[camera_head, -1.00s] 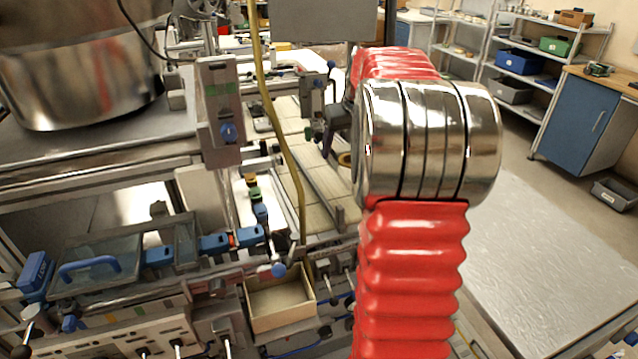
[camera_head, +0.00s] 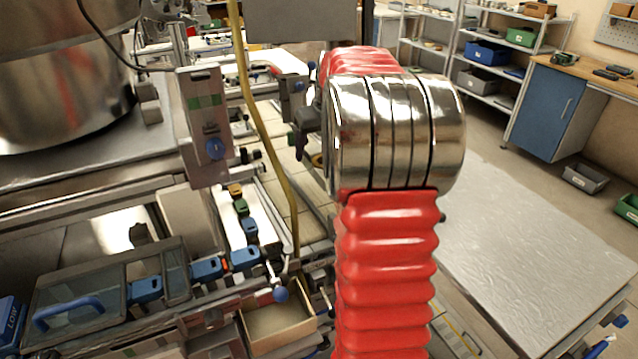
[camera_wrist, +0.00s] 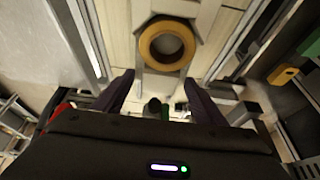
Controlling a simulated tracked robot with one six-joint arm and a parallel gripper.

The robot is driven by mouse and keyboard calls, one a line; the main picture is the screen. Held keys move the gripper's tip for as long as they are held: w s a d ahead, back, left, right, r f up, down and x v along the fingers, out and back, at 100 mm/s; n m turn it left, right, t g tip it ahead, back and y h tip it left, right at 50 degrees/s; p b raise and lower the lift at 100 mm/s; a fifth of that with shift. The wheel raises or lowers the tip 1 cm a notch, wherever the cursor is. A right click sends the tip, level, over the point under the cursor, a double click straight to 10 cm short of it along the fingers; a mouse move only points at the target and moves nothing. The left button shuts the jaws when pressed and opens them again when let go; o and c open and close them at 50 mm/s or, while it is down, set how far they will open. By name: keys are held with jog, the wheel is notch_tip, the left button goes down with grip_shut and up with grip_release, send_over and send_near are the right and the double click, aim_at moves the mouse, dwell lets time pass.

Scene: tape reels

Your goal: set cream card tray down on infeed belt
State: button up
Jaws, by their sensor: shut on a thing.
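In the wrist view a pale, cream-grey tray (camera_wrist: 148,66) lies between the fingertips of my gripper (camera_wrist: 158,82), which is shut on it. A yellow-brown tape reel (camera_wrist: 167,22) lies flat on the tray. The infeed belt (camera_wrist: 118,28), with pale cream slats, shows beyond and beneath them. I cannot tell whether the tray touches it. In the head view the belt (camera_head: 306,218) runs back left of my red arm. My gripper (camera_head: 303,150) shows only in part there, left of the metal joint, and the tray is mostly hidden.
A yellow hose (camera_head: 262,115) hangs in front of the belt. A grey post with a blue knob (camera_head: 205,125) stands left of it. An open cream box (camera_head: 278,325) sits at the front. Clear metal plating (camera_head: 530,250) lies right of my arm.

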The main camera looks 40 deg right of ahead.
jog(key=shift+f, duration=2.35)
jog(key=shift+f, duration=1.85)
jog(key=o, duration=1.1)
jog(key=shift+o, duration=0.2)
